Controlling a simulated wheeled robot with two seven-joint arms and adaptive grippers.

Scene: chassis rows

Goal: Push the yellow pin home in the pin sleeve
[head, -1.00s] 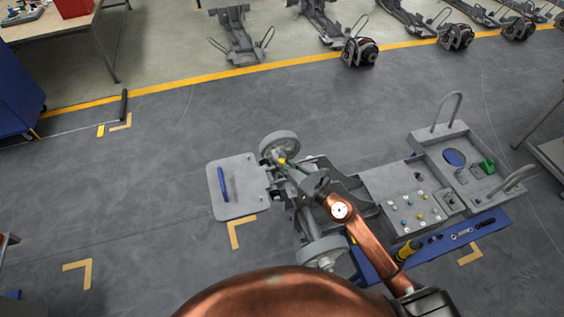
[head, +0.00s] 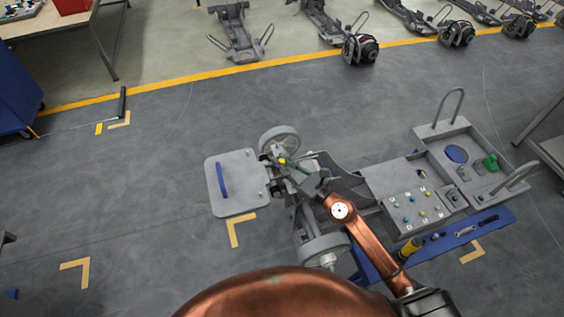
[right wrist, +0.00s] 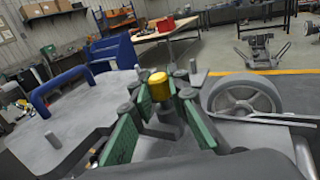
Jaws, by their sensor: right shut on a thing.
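The yellow pin (head: 282,161) is at the left end of the grey chassis, beside the upper wheel (head: 279,140). In the right wrist view its rounded yellow head (right wrist: 158,86) stands up between the green finger pads. My right gripper (head: 287,167) is shut on the pin; its fingertips also show in the right wrist view (right wrist: 160,95). A grey upright cylinder (right wrist: 168,118) shows just below and in front of the head, perhaps the pin sleeve. I cannot tell how deep the pin sits. My left gripper is not in view.
A grey plate with a blue handle (head: 231,185) lies left of the pin. A second wheel (head: 325,250) is below. A grey tray (head: 400,190) with small coloured parts and a blue tool strip (head: 465,236) are at the right.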

